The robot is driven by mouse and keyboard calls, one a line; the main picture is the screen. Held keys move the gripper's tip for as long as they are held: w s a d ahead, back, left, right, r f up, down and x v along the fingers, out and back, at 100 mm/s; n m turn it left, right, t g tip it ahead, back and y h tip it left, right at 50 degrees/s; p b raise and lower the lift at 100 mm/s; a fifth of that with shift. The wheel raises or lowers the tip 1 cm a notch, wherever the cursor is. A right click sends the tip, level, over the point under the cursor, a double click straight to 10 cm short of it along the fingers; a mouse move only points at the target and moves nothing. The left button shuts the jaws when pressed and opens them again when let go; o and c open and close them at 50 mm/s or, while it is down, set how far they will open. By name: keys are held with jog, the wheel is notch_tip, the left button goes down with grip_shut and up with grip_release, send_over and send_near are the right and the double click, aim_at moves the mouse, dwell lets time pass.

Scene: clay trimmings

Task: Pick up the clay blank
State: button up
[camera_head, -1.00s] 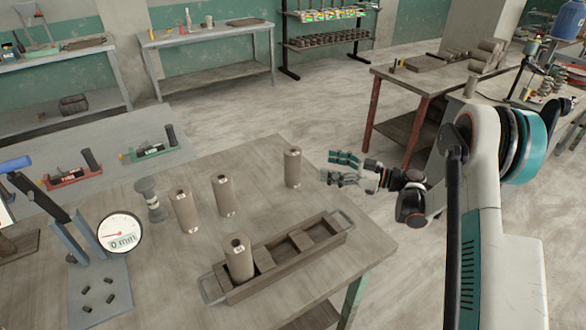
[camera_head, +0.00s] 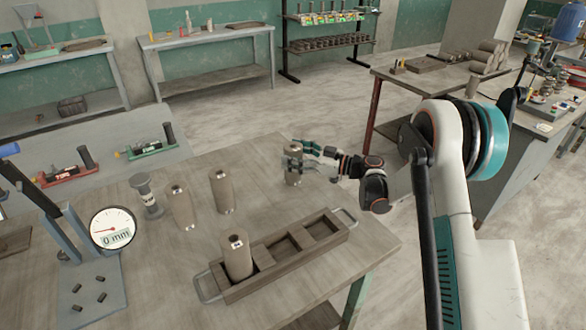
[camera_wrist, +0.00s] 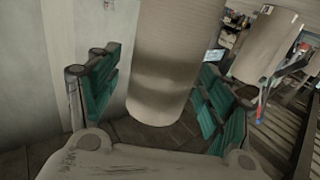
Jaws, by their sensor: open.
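A grey-brown cylindrical clay blank (camera_head: 293,170) stands upright near the far right edge of the table. My gripper (camera_head: 298,158) comes from the right at its height, with its fingers around it and partly covering it. In the wrist view the blank (camera_wrist: 163,60) rises between the two teal finger pads of my gripper (camera_wrist: 158,95). The pads are open, with a visible gap at the left side; contact at the right side cannot be told. Two more blanks stand to the left, one (camera_head: 222,190) nearer and one (camera_head: 179,205) farther left.
A wooden tray (camera_head: 330,250) with compartments and metal handles lies in front, with another blank (camera_head: 236,256) upright in its left compartment. A dial gauge (camera_head: 112,228) and a small grey stand (camera_head: 146,196) are at the left. The table's right side is bare.

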jog(key=shift+w+a, duration=0.1)
jog(key=shift+c, duration=0.6)
jog(key=c, duration=1.5)
jog(key=shift+r, duration=0.15)
